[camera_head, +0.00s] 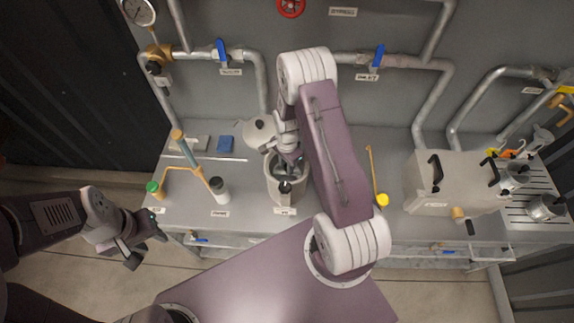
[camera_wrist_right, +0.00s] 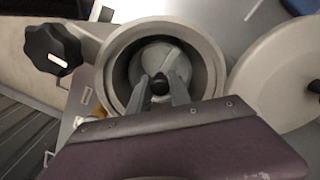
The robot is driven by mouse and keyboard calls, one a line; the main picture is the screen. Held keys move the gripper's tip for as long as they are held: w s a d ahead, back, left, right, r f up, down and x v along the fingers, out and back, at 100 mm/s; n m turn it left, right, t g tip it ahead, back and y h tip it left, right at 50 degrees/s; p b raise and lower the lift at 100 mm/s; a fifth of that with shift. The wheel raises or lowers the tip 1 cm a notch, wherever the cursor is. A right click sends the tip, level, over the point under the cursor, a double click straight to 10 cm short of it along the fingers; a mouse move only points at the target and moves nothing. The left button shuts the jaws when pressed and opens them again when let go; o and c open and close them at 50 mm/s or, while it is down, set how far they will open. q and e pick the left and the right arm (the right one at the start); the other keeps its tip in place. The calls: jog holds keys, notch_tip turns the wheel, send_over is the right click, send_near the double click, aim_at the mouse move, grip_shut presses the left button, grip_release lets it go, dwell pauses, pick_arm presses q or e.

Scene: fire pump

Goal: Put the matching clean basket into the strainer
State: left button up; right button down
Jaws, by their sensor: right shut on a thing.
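The strainer (camera_head: 286,193) is a grey round pot on the bench, with its top open. It shows from above in the right wrist view as a wide rim (camera_wrist_right: 117,52). My right gripper (camera_wrist_right: 162,88) reaches into its mouth and is shut on a dark knob. Below the knob, inside the bore, is a round pale grey piece (camera_wrist_right: 157,55), seemingly a basket; its mesh and depth cannot be told. In the head view my right arm partly hides the mouth. The round strainer lid (camera_head: 259,131) lies behind the pot. My left gripper (camera_head: 140,250) is empty, with fingers apart, off the bench's front left.
A black knob (camera_wrist_right: 52,48) sits beside the strainer. Metal baskets (camera_head: 515,176) stand on a rack at the right, beside a grey box (camera_head: 452,182). A bottle (camera_head: 218,188) and a yellow-ended tool (camera_head: 382,199) flank the strainer. Pipes line the back wall.

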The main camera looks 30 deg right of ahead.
jog(key=shift+f, duration=0.15)
jog(key=c, duration=1.2)
grip_release()
